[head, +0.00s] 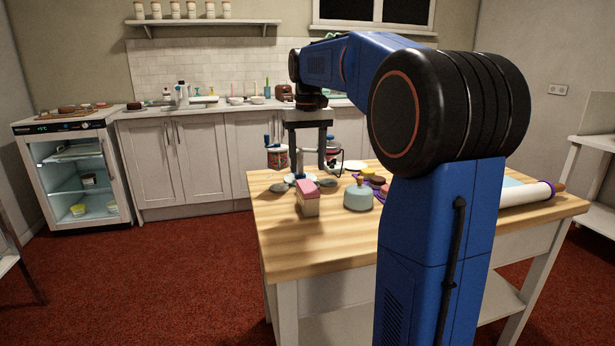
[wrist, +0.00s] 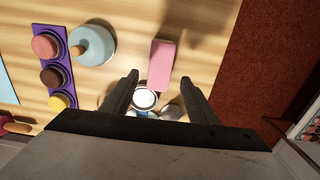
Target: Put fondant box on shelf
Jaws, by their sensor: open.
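My gripper (head: 308,170) is open and empty, pointing down above the table, behind the box in the head view. In the wrist view my gripper (wrist: 161,80) has its fingers spread, with a small white-topped round thing (wrist: 145,98) seen between them. A wall shelf (head: 208,23) holds several jars at the back left.
A pale blue domed pot (head: 358,197) stands right of the box. A purple tray (wrist: 58,65) with round coloured pieces lies beside it. A white shelf unit (head: 592,145) stands far right. The table's front left is clear.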

